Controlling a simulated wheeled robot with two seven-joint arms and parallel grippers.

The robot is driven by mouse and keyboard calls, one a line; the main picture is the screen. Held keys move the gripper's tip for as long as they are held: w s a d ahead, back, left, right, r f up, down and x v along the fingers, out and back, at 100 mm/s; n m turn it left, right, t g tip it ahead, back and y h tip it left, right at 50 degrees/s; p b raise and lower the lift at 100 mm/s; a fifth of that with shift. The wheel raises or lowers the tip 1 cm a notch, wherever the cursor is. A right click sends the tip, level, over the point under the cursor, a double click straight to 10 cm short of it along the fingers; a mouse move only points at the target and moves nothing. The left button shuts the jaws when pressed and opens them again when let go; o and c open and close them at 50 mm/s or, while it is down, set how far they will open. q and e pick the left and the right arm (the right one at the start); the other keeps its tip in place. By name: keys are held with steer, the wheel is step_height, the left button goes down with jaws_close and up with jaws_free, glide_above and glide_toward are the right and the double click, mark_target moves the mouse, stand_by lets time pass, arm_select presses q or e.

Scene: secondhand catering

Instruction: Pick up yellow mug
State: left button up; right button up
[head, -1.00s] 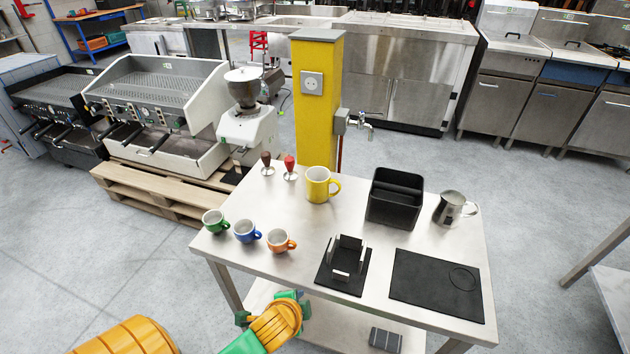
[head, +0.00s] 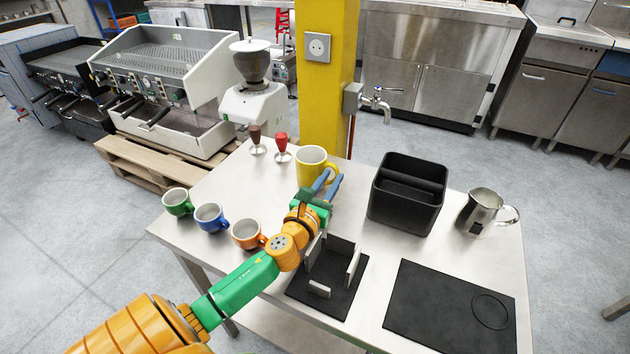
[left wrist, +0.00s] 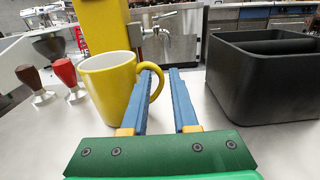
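The yellow mug (head: 312,162) stands upright on the steel table, with its handle to the right. In the left wrist view the mug (left wrist: 108,88) is just left of my fingers and its handle reaches toward the gap between them. My left gripper (head: 329,181) is at the handle side of the mug. In the left wrist view the blue fingers of my left gripper (left wrist: 161,76) are apart, with the left finger overlapping the handle's lower part. I cannot tell whether it touches. My right gripper does not show.
A black knock box (head: 406,193) stands right of the mug, with a steel pitcher (head: 481,211) beyond it. Two tampers, brown (head: 256,140) and red (head: 282,148), stand to its left. Green (head: 177,203), blue (head: 210,217) and orange (head: 247,234) cups line the table's left side.

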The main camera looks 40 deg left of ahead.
arm_select(q)
step_height(320, 180, down, 2)
steer(key=shift+w+a, duration=0.1)
steer(key=b+x, duration=0.1)
steer(key=x, duration=0.6)
steer(key=shift+w+r, duration=0.15)
jaws_close()
stand_by(0.9)
